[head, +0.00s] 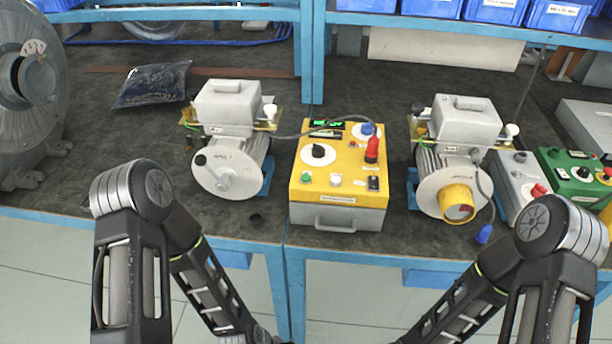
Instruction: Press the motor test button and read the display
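A yellow-topped test box (330,200) with a grey front handle stands near the bench's front edge, between two motors. Its small display (327,123) at the back is lit green; the characters are too small to read. On its top are a green button (306,177), a pale button (336,180), a black rotary knob (318,151) on a white dial, a red plug-like part (372,149) and a blue knob (367,129). I cannot read which button is marked motor test. Both my arms bend down at the front, and both grippers are out of view below.
A grey motor (229,168) stands left of the box, and another motor (451,170) with a yellow cap stands right. A cable crosses behind the red part. Grey and green boxes (575,172) are at the right. A large blower (30,100) is at far left.

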